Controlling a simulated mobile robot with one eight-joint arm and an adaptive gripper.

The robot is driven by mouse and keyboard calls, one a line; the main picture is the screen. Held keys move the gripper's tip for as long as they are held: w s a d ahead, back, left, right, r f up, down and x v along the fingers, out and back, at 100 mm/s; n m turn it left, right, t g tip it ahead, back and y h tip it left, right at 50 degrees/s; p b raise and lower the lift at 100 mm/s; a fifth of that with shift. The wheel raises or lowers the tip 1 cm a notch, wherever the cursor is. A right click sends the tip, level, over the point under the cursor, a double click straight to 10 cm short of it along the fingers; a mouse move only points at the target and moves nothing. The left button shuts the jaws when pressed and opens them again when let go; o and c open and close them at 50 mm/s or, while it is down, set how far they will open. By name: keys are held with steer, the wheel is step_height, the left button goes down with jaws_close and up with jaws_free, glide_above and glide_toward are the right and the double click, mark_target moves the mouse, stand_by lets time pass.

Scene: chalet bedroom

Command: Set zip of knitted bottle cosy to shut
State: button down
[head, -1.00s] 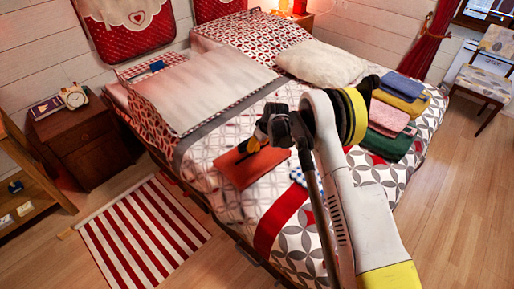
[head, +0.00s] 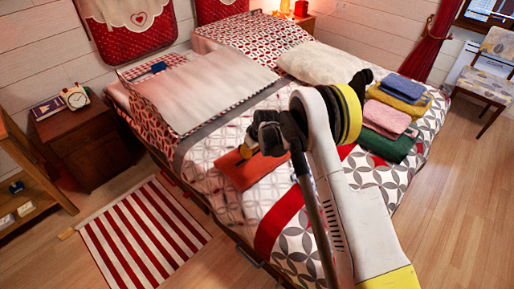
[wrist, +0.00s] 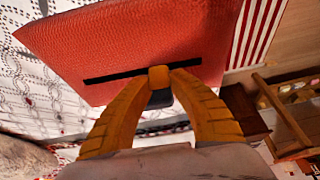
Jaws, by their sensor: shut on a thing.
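The knitted bottle cosy is a flat red-orange piece (head: 255,172) lying on the bed, and its ribbed surface fills the upper wrist view (wrist: 130,40). A straight black zip line (wrist: 112,77) crosses it. My gripper (wrist: 159,77) has its two orange fingers closed together over the zip, partway along it. The small zip tab is pinched at the fingertips and mostly hidden; a dark piece shows just below them. Black line shows on both sides of the fingers. In the head view my gripper (head: 246,150) hangs over the cosy's far edge, and my wrist covers part of it.
Folded cloths (head: 390,115) are stacked on the bed to the right of my arm. Pillows (head: 320,62) lie at the bed's head. A nightstand (head: 85,140) with a clock (head: 75,97) stands left, beyond a striped rug (head: 145,230). The floor at right is open.

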mark_target(236, 163)
steer(key=s+a, duration=0.3)
steer(key=a, duration=0.1)
steer(key=shift+s+a, duration=0.25)
steer(key=shift+s, duration=0.15)
steer(key=c, duration=1.1)
jaws_free()
steer(key=shift+a, duration=0.1)
steer(key=shift+c, duration=0.2)
steer(key=v, duration=1.2)
steer(key=shift+w, duration=0.1)
